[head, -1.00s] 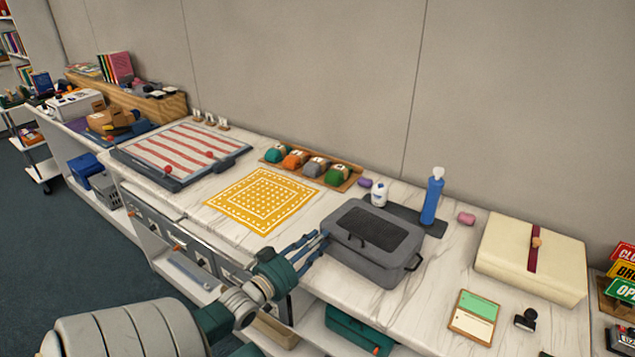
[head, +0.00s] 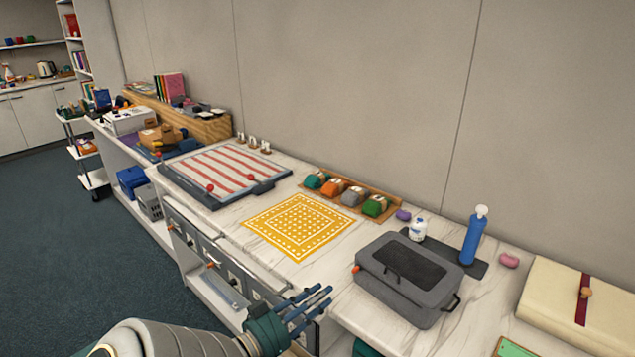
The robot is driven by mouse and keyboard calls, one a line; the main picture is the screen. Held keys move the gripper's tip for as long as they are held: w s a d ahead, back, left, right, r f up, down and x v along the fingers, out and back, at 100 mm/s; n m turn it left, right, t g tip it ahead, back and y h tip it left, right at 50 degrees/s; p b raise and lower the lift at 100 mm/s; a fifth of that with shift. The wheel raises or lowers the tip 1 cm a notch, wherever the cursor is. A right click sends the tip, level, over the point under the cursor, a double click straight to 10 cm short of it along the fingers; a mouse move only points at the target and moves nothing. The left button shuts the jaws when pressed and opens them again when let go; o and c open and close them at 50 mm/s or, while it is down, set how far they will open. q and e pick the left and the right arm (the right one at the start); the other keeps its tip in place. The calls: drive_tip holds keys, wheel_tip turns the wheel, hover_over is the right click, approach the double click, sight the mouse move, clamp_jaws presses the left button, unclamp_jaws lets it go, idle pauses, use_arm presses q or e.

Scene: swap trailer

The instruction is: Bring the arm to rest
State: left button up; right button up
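My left gripper (head: 308,305) reaches in from the bottom, over the front edge of the marble-topped counter (head: 345,290). Its blue-grey fingers point right and look spread apart, with nothing seen between them. The gripper is left of the grey case (head: 403,310), with a small gap between them in the picture. The case is closed and lies flat on the counter. My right gripper is out of view.
A yellow patterned cloth (head: 300,226) lies on the counter, with a striped board (head: 220,172) behind it to the left. Several coloured items sit in a wooden tray (head: 384,213). A blue bottle (head: 473,238) stands behind the case. Open floor (head: 60,240) is at left.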

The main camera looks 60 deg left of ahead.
use_arm(q)
drive_tip(key=shift+s, duration=0.25)
idle(0.4)
drive_tip(key=s+d+f+g, duration=0.2)
drive_tip(key=s+f+g, duration=0.1)
drive_tip(key=f, duration=0.8)
drive_tip(key=s+d+f+g, duration=0.2)
drive_tip(key=s+f, duration=0.1)
drive_tip(key=f, duration=0.7)
drive_tip(key=s+d+f+g, duration=0.2)
drive_tip(key=s+f+g, duration=0.1)
drive_tip(key=f, duration=0.8)
drive_tip(key=s+d+f+m+g+h, duration=0.2)
drive_tip(key=s+d+f+g, duration=0.6)
drive_tip(key=s+d+f, duration=1.1)
drive_tip(key=shift+s+d+f+m+g+h, duration=0.3)
drive_tip(key=shift+s+f+m+g, duration=0.1)
drive_tip(key=shift+s+f+m, duration=0.6)
drive_tip(key=shift+w+r, duration=0.15)
drive_tip(key=shift+r, duration=0.15)
drive_tip(key=shift+c, duration=0.3)
